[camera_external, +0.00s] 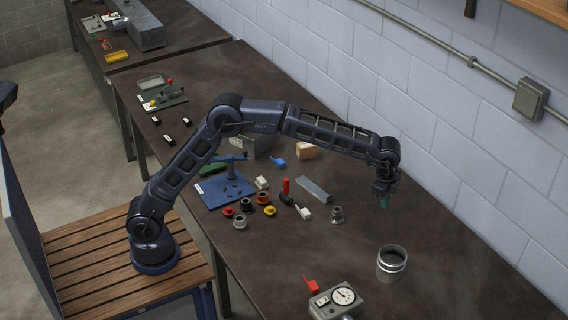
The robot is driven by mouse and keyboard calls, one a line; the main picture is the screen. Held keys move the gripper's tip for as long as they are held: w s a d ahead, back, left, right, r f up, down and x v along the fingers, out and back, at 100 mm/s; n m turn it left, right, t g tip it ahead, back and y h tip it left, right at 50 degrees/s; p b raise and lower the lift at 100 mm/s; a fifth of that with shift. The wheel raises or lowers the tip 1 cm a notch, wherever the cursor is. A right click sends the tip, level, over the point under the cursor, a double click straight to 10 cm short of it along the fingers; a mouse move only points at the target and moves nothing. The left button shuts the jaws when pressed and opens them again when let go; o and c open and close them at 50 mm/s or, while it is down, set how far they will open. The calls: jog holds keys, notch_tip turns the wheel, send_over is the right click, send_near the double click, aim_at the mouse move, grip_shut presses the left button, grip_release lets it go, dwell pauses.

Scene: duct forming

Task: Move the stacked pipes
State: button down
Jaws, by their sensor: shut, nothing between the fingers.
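A short, wide metal pipe stack (391,267) stands upright on the dark workbench at the right. A band near its top suggests one ring or pipe section on another, but I cannot tell how many pieces there are. Its top is open and dark inside. My gripper (385,201) hangs from the arm's end above the bench, pointing down, with teal fingertips. It is shut and empty. In the picture it is above the pipe stack and apart from it.
A gauge box (336,301) and a red piece (311,284) lie nearer. The block wall (470,160) borders the bench.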

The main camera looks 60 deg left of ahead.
jog(key=w+d+f+m+g, duration=0.15)
jog(key=d+f+m, duration=0.25)
jog(key=d+f, duration=1.3)
jog(key=f, duration=1)
jog(key=shift+w, duration=0.25)
jog(key=shift+a+f, duration=0.1)
jog(key=shift+a, duration=1.85)
jog(key=a, duration=2)
jog(key=shift+a, duration=0.2)
jog(key=shift+d, duration=0.1)
